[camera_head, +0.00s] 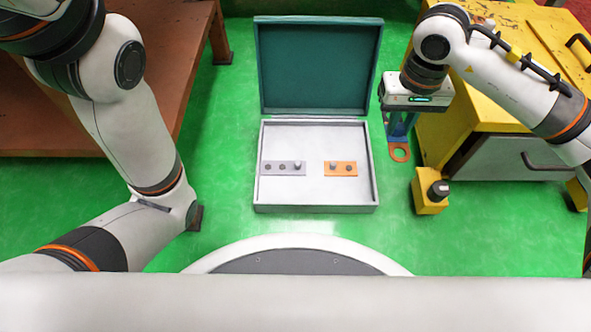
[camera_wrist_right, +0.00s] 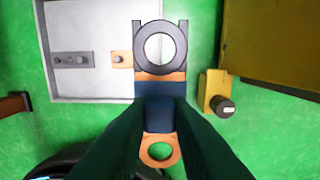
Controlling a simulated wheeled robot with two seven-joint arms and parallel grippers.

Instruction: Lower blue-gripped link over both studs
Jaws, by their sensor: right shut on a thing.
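My right gripper (camera_head: 400,128) is shut on the link's blue middle (camera_wrist_right: 158,88). The link has a copper ring (camera_head: 400,153) at one end, which also shows in the right wrist view (camera_wrist_right: 160,162). A dark ring (camera_wrist_right: 160,74) shows at its other end. The link hangs in the air to the right of the open case (camera_head: 317,209), apart from it. Inside the case lie a grey plate (camera_head: 290,169) and a copper plate (camera_head: 341,169). A raised stud (camera_head: 297,166) stands at the grey plate's right end, another (camera_head: 333,166) at the copper plate's left. My left gripper is out of view.
The case's teal lid (camera_head: 317,65) stands open at the back. A yellow cabinet (camera_head: 490,120) is close on the right, with a small yellow box with a black knob (camera_head: 430,200) before it. A brown table (camera_head: 160,90) is at left. Green floor lies between.

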